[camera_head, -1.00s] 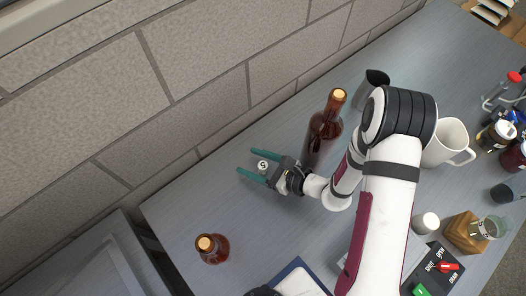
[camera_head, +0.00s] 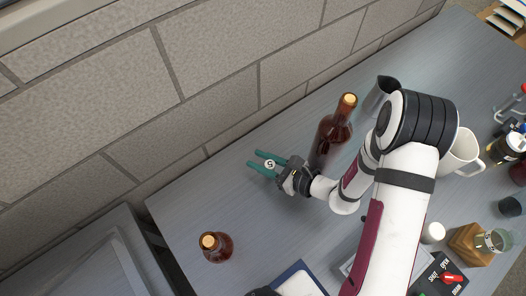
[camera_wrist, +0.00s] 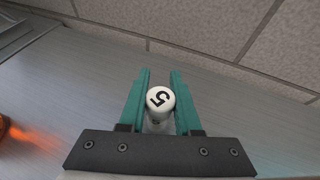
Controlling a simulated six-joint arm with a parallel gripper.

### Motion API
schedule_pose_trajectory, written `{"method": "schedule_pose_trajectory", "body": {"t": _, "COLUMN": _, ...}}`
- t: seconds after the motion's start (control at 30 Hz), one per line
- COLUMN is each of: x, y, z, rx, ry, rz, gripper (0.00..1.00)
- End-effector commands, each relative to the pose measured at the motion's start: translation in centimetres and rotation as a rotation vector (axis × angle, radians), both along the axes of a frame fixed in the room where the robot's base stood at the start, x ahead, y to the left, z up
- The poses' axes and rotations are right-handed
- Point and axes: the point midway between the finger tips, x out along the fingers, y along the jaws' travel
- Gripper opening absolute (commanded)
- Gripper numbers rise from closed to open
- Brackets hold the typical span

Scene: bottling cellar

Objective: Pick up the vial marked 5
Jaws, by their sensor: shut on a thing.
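The vial marked 5 (camera_wrist: 160,99) shows its white cap with a black 5 in the wrist view. It stands between the two green fingers of my gripper (camera_wrist: 158,88). In the head view the small white cap of the vial (camera_head: 270,164) shows between the fingers of my gripper (camera_head: 262,163). The fingers are shut on the vial. Most of the vial's body is hidden below its cap, so I cannot tell whether it touches the table.
A tall brown bottle (camera_head: 332,132) stands close to my wrist. A shorter brown bottle (camera_head: 216,247) stands at the front left. A white mug (camera_head: 459,152) is right of my arm. The wall (camera_head: 205,90) runs behind the table (camera_head: 190,205). Open tabletop lies left of my gripper.

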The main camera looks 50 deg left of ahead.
Motion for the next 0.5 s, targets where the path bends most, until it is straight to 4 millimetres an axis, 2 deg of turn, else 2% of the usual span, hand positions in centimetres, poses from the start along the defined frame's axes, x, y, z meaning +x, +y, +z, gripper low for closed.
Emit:
{"method": "schedule_pose_trajectory", "body": {"t": 0.07, "x": 0.1, "y": 0.0, "z": 1.9, "rx": 0.004, "ry": -0.005, "rz": -0.001, "gripper": 0.00}}
{"method": "schedule_pose_trajectory", "body": {"t": 0.3, "x": 0.0, "y": 0.0, "z": 10.6, "rx": 0.006, "ry": -0.009, "rz": 0.001, "gripper": 0.00}}
{"method": "schedule_pose_trajectory", "body": {"t": 0.4, "x": 0.0, "y": 0.0, "z": 13.4, "rx": 0.006, "ry": -0.008, "rz": 0.001, "gripper": 0.00}}
{"method": "schedule_pose_trajectory", "body": {"t": 0.5, "x": 0.0, "y": 0.0, "z": 15.4, "rx": 0.004, "ry": -0.006, "rz": 0.001, "gripper": 0.00}}
